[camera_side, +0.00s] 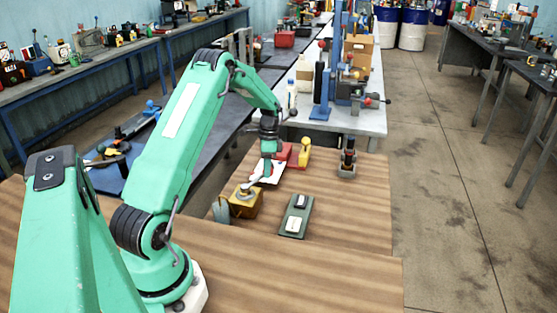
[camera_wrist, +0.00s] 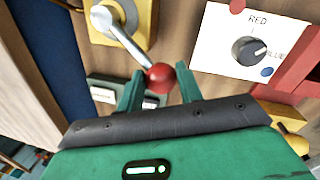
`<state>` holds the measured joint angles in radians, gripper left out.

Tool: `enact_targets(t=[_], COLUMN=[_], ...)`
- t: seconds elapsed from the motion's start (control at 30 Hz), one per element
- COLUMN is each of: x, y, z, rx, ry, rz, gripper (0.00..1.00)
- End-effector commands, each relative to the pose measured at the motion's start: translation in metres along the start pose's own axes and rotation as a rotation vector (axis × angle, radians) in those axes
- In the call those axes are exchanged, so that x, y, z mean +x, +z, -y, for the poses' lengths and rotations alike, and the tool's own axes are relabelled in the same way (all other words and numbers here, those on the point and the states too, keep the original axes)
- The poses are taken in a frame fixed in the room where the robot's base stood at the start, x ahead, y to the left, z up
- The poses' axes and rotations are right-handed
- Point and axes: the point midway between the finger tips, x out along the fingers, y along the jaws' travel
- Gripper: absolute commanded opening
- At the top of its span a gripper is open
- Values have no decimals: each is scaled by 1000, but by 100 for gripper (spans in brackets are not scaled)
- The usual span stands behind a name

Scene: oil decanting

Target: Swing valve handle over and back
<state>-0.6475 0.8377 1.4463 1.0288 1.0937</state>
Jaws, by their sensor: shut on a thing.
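The valve is a yellow block (camera_side: 243,206) on the wooden table in the side view, and it shows at the top of the wrist view (camera_wrist: 142,30). A silver valve handle (camera_wrist: 124,43) runs from its round hub to a red ball knob (camera_wrist: 161,78). My gripper (camera_wrist: 160,80) has its green fingers either side of the red knob and is shut on it. In the side view my gripper (camera_side: 267,176) is low over the table, beside the yellow block, and the knob is hard to see there.
A white panel (camera_wrist: 220,40) with a black dial (camera_wrist: 249,51), marked RED and BLUE, stands close to my gripper's right in the wrist view. A red block (camera_side: 283,152), a yellow piece (camera_side: 304,152), a grey-green box (camera_side: 295,216) and a dark device (camera_side: 347,160) are nearby. The table's front right is clear.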

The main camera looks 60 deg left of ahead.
Motion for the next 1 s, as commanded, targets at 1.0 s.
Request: enact_targets(t=[1.0], x=[-1], y=[29], z=[21], rx=[11], ry=[19], rz=[-4], gripper=[0])
